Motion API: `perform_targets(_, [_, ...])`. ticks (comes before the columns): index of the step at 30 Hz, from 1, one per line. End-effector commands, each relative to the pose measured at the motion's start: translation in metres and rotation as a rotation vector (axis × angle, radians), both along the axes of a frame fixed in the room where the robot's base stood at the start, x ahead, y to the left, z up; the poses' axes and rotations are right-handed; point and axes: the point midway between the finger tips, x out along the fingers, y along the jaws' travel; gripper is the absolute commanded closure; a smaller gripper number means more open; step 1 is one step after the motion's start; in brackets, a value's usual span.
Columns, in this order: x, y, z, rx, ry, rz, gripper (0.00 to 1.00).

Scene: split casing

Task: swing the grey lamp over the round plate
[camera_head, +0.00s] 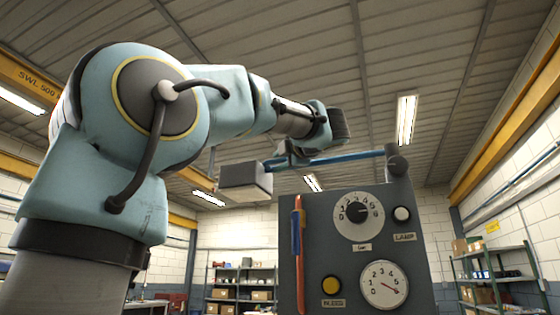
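The grey lamp (246,181) is a box-shaped head with a paler underside. It hangs at the left end of a blue bar (355,157), which runs right to a dark pivot (397,164) above the control panel. My gripper (291,158) is at the bar just right of the lamp head, and it appears to overlap the bar. Its fingers are small and partly hidden, so I cannot tell whether they are closed on the bar. I see no round plate that I can make out in this view.
The dark control panel (340,262) stands below the bar. It carries a black-and-white dial (358,215), a gauge (384,285), a yellow button (330,286), a white knob (402,214) and a red-and-blue upright part (297,250). Shelves (492,278) stand behind at right.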

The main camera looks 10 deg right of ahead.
Motion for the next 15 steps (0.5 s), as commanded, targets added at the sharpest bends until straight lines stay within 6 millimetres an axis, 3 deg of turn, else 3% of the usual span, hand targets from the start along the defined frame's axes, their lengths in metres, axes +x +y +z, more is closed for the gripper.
perform_targets(2, [-0.0001, -0.0001, 0.0001, 0.000, 0.000, 0.000, 0.71])
perform_targets(9, [-0.0003, -0.0002, 0.0001, 0.000, 0.000, 0.000, 0.98])
perform_targets(15, [-0.0002, -0.0002, -0.0001, 0.000, 0.000, 0.000, 1.00])
